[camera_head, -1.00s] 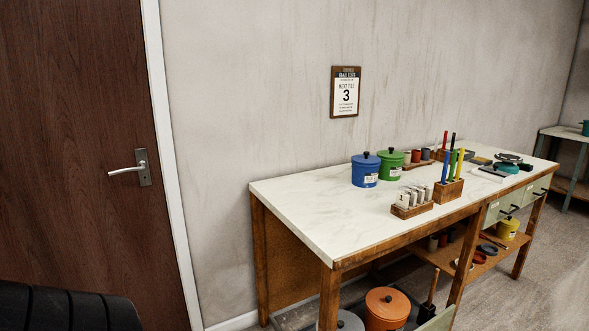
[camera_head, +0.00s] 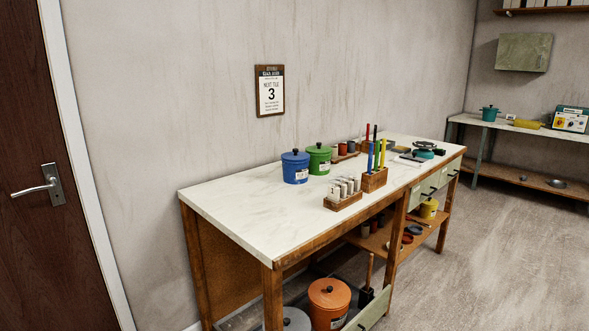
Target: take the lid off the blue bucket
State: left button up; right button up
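The blue bucket (camera_head: 295,174) stands upright on the white top of the workbench (camera_head: 238,215), towards the back edge near the wall. Its blue lid (camera_head: 295,157) with a dark knob sits on it, and a white label shows on its front. A green lidded bucket (camera_head: 319,160) stands close beside it on the right. Neither of my grippers is in view.
A wooden block with test pieces (camera_head: 343,194) and a holder with coloured sticks (camera_head: 374,180) stand right of the buckets. The bench's left end is bare. An orange lidded bucket (camera_head: 328,303) sits below. Open floor (camera_head: 490,260) lies to the right.

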aim_at(296, 156)
jog(key=i+j, duration=0.6)
jog(key=i+j+u, duration=0.15)
jog(key=i+j, duration=0.4)
jog(key=j, duration=0.3)
